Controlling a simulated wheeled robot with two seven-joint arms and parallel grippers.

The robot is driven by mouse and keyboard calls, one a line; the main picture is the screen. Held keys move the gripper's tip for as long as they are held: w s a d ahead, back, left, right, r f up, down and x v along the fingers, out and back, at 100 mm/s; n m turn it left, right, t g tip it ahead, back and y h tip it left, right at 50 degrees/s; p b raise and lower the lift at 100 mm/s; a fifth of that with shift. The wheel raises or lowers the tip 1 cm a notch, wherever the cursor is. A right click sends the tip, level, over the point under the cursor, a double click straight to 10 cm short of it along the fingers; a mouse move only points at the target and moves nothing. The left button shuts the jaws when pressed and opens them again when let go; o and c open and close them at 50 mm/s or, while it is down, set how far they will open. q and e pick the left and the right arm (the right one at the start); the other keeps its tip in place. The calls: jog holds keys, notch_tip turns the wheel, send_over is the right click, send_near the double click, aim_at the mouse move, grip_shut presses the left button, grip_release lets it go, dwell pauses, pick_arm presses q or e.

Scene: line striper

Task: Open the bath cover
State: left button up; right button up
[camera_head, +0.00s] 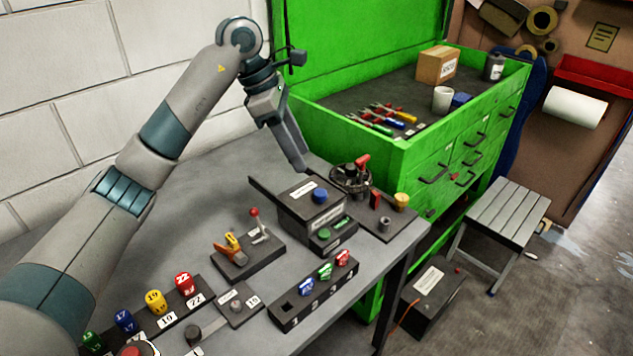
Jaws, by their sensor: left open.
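A dark box (318,232) stands on the grey bench, with a blue knob (320,195) and a white label on its flat top. I take this top to be the bath cover; it looks shut, lying level on the box. My right gripper is not in view.
A black handwheel with a red handle (351,178) stands close behind the box at right. A small lever unit (248,255) and a block of coloured pieces (312,292) stand in front. A green tool cabinet (420,150) borders the bench behind. The bench at back left is bare.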

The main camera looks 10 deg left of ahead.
aim_at(320, 192)
pick_arm(q)
jog(key=p+x, duration=0.1)
jog(key=x, duration=0.3)
jog(key=shift+d+f, duration=0.15)
jog(key=p+x, duration=0.1)
jog(key=x, duration=0.3)
jog(key=shift+w+d+f, duration=0.1)
jog(key=shift+d+f, duration=0.05)
jog(key=shift+f, duration=0.15)
jog(key=shift+d+f+p, duration=0.15)
jog(key=shift+f+p, duration=0.2)
jog(key=shift+f, duration=0.25)
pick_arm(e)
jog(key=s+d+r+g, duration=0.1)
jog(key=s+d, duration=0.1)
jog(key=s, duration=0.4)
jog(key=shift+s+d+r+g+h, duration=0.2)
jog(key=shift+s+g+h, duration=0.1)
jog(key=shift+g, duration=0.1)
pick_arm(q)
jog(key=shift+c, duration=0.3)
grip_shut()
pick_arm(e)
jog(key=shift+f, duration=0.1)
